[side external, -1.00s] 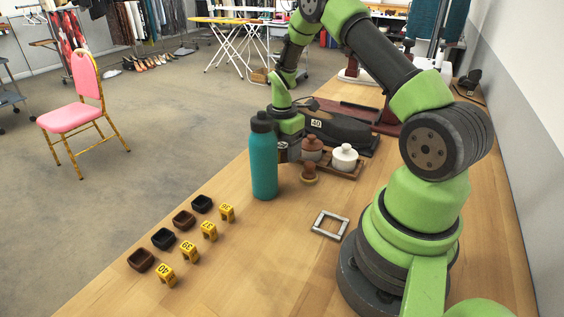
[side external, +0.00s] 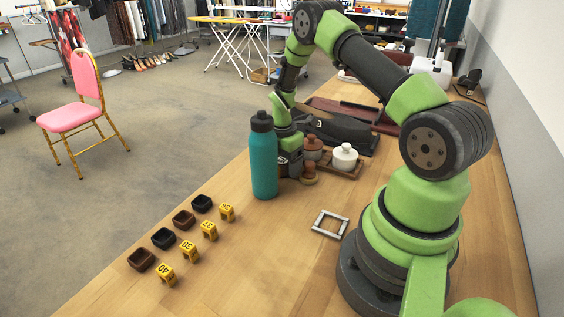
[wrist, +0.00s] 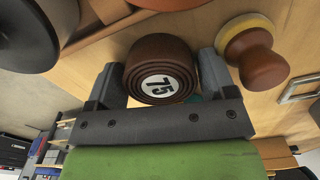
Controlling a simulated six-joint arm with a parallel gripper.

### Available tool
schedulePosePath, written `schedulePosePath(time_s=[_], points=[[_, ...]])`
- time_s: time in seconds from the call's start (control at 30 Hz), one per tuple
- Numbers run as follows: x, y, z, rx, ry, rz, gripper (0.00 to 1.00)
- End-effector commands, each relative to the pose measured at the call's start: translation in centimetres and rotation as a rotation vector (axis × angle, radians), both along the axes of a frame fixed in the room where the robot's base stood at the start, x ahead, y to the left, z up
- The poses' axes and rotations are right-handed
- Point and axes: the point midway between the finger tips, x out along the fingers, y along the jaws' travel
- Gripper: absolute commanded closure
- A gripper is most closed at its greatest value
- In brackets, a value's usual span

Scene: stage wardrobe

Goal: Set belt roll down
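A dark brown coiled belt roll (wrist: 162,68) with a white label reading 75 sits between the two fingers of my gripper (wrist: 164,82) in the wrist view. The fingers appear to touch it on both sides. In the side external view my gripper (side external: 288,168) points down close to the table, just behind and right of the teal bottle. The bottle hides part of it, and the belt roll cannot be made out there. Whether the roll touches the table cannot be told.
The teal bottle (side external: 263,158) stands beside my gripper. A wooden stamp (side external: 309,174), a white lidded pot (side external: 344,157) and a brown pot (side external: 313,148) are close to its right. A square metal frame (side external: 330,224) lies nearer. Several small bowls and yellow number markers (side external: 167,276) line the left front.

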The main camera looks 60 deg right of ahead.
Motion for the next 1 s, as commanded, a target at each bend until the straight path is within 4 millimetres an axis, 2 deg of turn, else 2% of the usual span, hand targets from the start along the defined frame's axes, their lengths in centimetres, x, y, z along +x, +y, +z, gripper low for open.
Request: schedulePosePath(time_s=[0.13, 0.23, 0.5, 0.7, 0.83, 1.0], points=[[0.0, 0.0, 0.4, 0.000, -0.001, 0.000, 0.23], [0.1, 0.0, 1.6, -0.002, -0.004, 0.000, 0.23], [0.1, -0.1, 7.5, -0.002, -0.006, 0.000, 0.23], [0.1, 0.0, 10.9, -0.001, -0.003, 0.000, 0.23], [0.0, 0.0, 12.0, 0.001, -0.002, 0.001, 0.23], [0.0, 0.0, 12.4, 0.002, 0.000, 0.001, 0.23]])
